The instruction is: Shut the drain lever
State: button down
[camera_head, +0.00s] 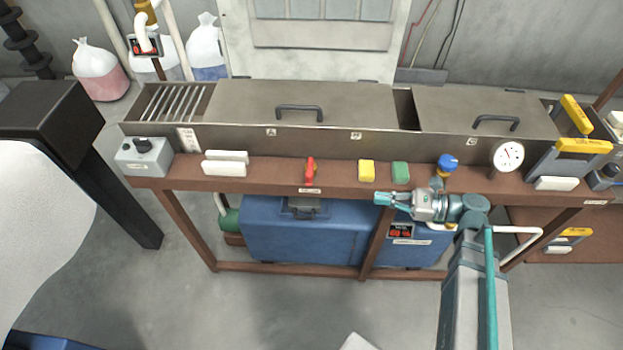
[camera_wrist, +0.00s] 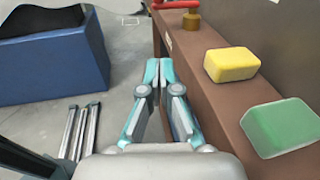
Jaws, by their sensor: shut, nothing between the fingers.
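The red drain lever (camera_head: 310,170) sits on the brown ledge along the front of the trough, above a small label. In the wrist view the red lever (camera_wrist: 176,4) shows at the top edge, partly cut off, on a brass stem (camera_wrist: 191,20). Its handle lies across the ledge toward the front edge. My gripper (camera_head: 379,198) is right of the lever and in front of the ledge, pointing left. In the wrist view my gripper (camera_wrist: 159,70) has its fingertips together, empty, apart from the lever.
A yellow sponge (camera_head: 366,170) and a green sponge (camera_head: 400,172) lie on the ledge between the lever and my arm. A blue-capped valve (camera_head: 447,163) and a gauge (camera_head: 507,156) stand further right. A blue tank (camera_head: 340,235) is below. The ledge immediately around the lever is clear.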

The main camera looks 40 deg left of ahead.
jog(key=shift+g+y, duration=0.4)
jog(key=shift+g, duration=0.1)
jog(key=r, duration=0.1)
jog(key=a+r, duration=0.1)
jog(key=r, duration=0.2)
jog(key=shift+s+a, duration=0.15)
jog(key=shift+a, duration=0.2)
jog(key=shift+f, duration=0.1)
jog(key=p, duration=0.5)
send_near(310, 168)
jog(key=s+a+r, duration=0.2)
jog(key=s+a, duration=0.1)
jog(key=s, duration=0.3)
jog(key=shift+a, duration=0.15)
